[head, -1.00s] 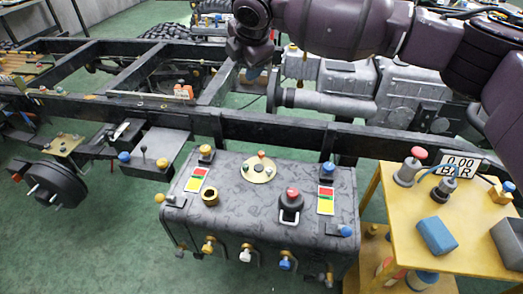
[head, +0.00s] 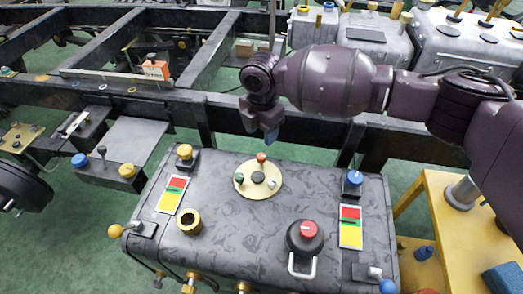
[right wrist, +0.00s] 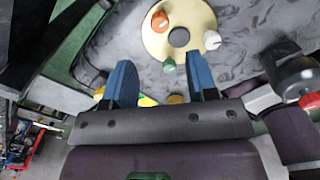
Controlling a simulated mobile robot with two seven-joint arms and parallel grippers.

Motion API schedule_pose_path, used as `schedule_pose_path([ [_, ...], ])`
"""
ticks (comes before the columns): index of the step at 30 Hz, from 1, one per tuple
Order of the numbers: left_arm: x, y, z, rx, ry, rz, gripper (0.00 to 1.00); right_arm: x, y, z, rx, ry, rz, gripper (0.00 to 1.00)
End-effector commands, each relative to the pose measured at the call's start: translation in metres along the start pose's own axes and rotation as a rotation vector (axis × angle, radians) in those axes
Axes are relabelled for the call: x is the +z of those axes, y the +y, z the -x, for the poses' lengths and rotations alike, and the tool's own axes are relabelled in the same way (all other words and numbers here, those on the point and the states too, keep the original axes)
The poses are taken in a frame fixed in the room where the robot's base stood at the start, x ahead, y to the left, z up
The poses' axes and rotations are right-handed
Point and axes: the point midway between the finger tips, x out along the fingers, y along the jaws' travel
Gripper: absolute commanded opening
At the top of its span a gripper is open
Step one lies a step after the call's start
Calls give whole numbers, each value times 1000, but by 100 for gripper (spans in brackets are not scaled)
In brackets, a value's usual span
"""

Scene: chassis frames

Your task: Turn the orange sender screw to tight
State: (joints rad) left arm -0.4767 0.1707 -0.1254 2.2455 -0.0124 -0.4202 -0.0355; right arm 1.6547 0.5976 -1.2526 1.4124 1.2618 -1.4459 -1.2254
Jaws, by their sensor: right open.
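The orange sender screw (head: 261,157) is a small orange-topped knob at the far edge of a round cream plate (head: 245,184) on top of the dark grey tank (head: 240,222). Green and white knobs sit on the same plate. In the right wrist view the orange screw (right wrist: 159,20) is on the plate's left side. My right gripper (head: 261,130) points down just behind and above the screw, apart from it. Its two blue fingers stand apart with nothing between them in the right wrist view (right wrist: 162,78). My left gripper is out of view.
A black cap with a red top (head: 306,237), a brass filler ring (head: 189,221) and a blue knob (head: 354,178) rise from the tank top. A chassis rail (head: 300,122) runs behind the tank. A yellow table (head: 450,225) stands at right.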

Motion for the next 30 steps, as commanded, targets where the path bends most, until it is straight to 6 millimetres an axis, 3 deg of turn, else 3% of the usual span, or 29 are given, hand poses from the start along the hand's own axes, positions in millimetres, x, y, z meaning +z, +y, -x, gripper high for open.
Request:
schedule_pose_path([
  [1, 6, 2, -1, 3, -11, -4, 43, -1, -1, -16, -7, 7, -1, 53],
  [3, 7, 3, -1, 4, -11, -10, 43, -1, -1, -30, -9, 8, -1, 53],
  [12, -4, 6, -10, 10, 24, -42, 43, -1, -1, -76, -7, 7, -1, 53],
  [18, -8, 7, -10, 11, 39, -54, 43, 0, -1, -90, -4, 5, -2, 53],
  [29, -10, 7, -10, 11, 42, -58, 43, 0, -1, -91, -2, 2, -2, 53],
  [30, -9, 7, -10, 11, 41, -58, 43, 0, -1, -91, -2, 3, -2, 46],
])
